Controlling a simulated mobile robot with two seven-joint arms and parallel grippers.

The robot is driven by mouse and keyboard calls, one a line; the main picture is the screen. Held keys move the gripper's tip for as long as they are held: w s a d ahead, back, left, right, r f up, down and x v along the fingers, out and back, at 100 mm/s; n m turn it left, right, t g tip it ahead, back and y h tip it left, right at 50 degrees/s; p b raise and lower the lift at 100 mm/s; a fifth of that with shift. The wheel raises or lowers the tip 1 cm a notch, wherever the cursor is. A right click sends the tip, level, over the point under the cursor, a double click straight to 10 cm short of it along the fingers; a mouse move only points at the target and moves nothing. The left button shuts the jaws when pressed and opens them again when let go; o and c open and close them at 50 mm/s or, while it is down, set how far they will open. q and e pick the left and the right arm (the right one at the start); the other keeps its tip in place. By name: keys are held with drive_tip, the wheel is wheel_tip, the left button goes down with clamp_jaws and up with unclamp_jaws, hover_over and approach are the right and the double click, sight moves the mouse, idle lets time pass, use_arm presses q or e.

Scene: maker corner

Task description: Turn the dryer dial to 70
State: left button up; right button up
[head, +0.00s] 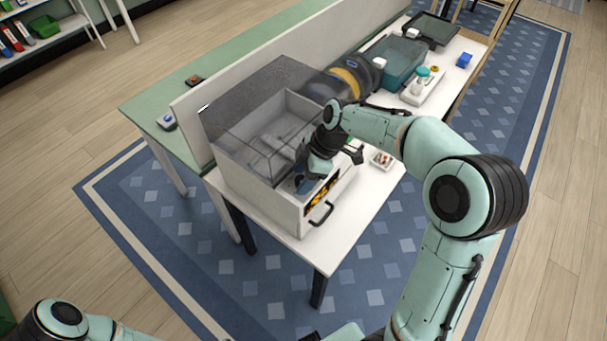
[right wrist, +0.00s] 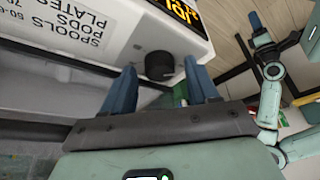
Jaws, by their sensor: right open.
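The dryer (head: 258,165) is a white box with a clear smoky lid, on the white bench. Its front has a display with orange digits (head: 322,194) and a black handle (head: 321,214). In the right wrist view, the display (right wrist: 182,10) is upside down and cut off. The dark round dial (right wrist: 159,65) sits on the white front panel, between the fingertips of my open right gripper (right wrist: 163,77); contact is unclear. In the head view my right gripper (head: 303,180) is at the dryer's front and the dial is hidden. My left arm shows low in the head view; its jaw state is unclear.
A printed label (right wrist: 82,25) beside the dial reads SPOOLS, PODS, PLATES, upside down. A small tray (head: 382,160) of parts lies right of the dryer. Behind are a dark spool unit (head: 350,78) and a teal bin (head: 395,62). A low white partition (head: 262,58) runs along the back.

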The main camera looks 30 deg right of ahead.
drive_tip(key=c, duration=1)
